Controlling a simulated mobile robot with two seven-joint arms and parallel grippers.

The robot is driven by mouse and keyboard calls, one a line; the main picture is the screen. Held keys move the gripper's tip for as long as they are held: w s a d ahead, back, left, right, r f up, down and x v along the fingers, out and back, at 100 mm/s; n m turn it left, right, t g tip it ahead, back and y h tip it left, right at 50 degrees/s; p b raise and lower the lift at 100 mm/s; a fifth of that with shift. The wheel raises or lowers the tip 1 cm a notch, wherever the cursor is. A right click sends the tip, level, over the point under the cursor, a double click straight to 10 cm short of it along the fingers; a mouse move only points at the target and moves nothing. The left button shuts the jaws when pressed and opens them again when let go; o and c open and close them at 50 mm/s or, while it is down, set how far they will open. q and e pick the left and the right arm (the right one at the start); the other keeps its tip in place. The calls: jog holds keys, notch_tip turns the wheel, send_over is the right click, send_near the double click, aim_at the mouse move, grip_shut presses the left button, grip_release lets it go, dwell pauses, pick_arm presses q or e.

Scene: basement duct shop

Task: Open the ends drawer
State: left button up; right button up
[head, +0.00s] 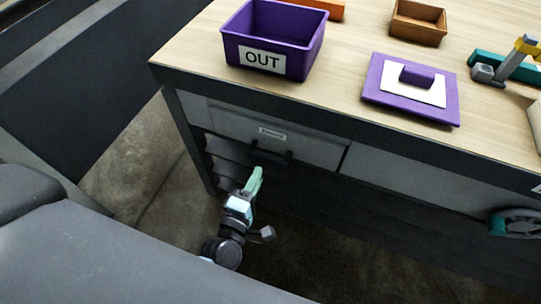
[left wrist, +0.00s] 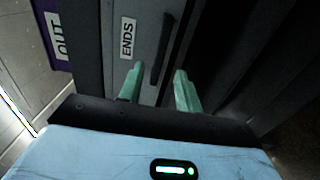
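The ends drawer (head: 315,149) is a grey front under the left part of the bench top, and it looks shut. Its small label (head: 271,133) reads ENDS in the left wrist view (left wrist: 127,40). A dark bar handle (head: 271,153) sits below the label; it also shows in the left wrist view (left wrist: 163,48). My left gripper (head: 255,174) is just below and in front of the handle. In the left wrist view its green fingers (left wrist: 159,72) are apart, with the handle ahead of the gap between them; contact cannot be told. My right gripper is not seen.
On the wooden bench top (head: 345,38) stand a purple OUT bin (head: 262,60), a purple plate with a block (head: 432,106), a brown tray (head: 417,32) and tools. Another grey front (head: 420,185) lies right of the drawer. A round dark-and-teal object (head: 517,223) is at the right edge.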

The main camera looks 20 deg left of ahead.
aim_at(267, 157)
pick_arm(q)
jog(key=shift+w+d, duration=0.15)
jog(key=shift+w, duration=3.75)
grip_shut()
